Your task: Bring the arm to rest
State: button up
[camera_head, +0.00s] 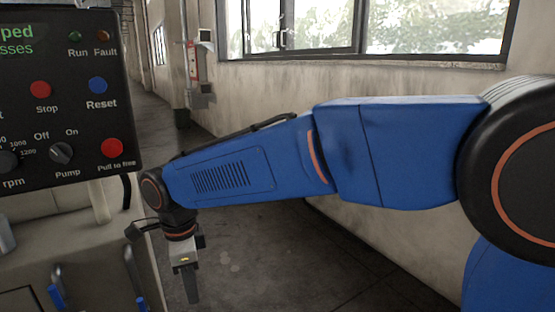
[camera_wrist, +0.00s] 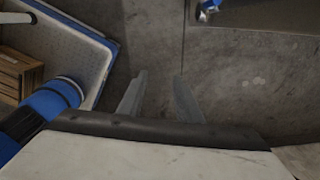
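My blue arm (camera_head: 236,165) reaches across the head view from the right, with its wrist hanging down at the left. My gripper (camera_head: 188,285) points down over the grey floor, close to the right side of the pale machine cabinet. In the wrist view my gripper (camera_wrist: 160,76) has its two fingers apart, with only bare floor showing between them. It holds nothing. I cannot tell whether the fingers touch the dark edge below them in that view.
A black control panel (camera_head: 70,130) with Stop, Reset and Pump controls stands at the left, above the pale cabinet (camera_head: 80,235). A wall (camera_head: 285,95) with windows runs behind my arm. The wrist view shows a wooden crate (camera_wrist: 18,75) at left and open floor (camera_wrist: 240,90).

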jog(key=w+d+r+n+t+y, duration=0.1)
jog(key=d+r+n, duration=0.15)
jog(key=d, duration=1.25)
jog(key=w+d+r+n+t, duration=0.15)
jog(key=d+n, duration=0.25)
jog(key=d, duration=1)
jog(key=s+d+f+n+t, duration=0.1)
jog(key=s+d+f+n, duration=0.1)
jog(key=s+d, duration=0.4)
jog(key=s+d+f+n+t+h, duration=0.1)
jog(key=s+d+n, duration=0.4)
jog(key=d, duration=0.8)
jog(key=shift+s+d+f, duration=0.25)
jog(key=shift+s+f, duration=0.4)
jog(key=shift+s, duration=0.2)
jog(key=shift+a, duration=0.1)
